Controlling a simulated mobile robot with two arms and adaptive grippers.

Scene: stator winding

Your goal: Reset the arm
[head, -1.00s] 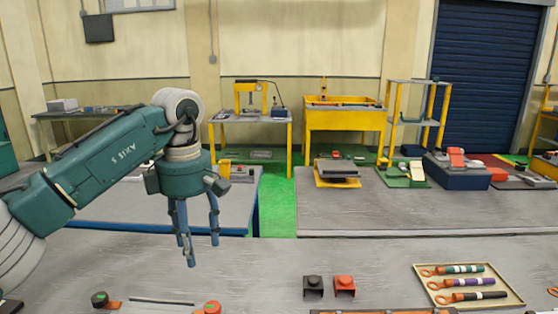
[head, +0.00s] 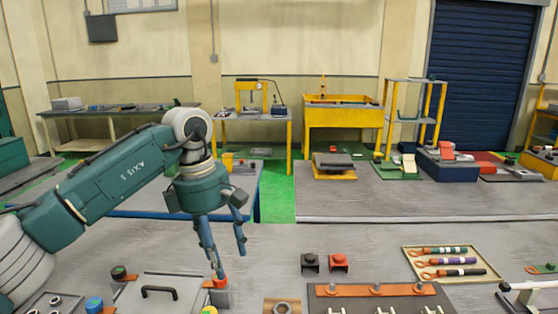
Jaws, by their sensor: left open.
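My left arm (head: 105,178) comes in from the left, a dark green link with pale joints. My left gripper (head: 230,262) hangs down from it, slightly tilted, with its slim blue fingers apart and nothing between them. One fingertip shows just above a grey block with an orange-red top (head: 216,288) on the near bench; I cannot tell whether they touch. My right arm and gripper are not in view.
The near bench (head: 300,240) holds a grey plate with a black handle (head: 160,291), black and red blocks (head: 325,263), a rack with an orange bar (head: 375,291) and a tray of striped tools (head: 410,252). The bench's middle back is clear.

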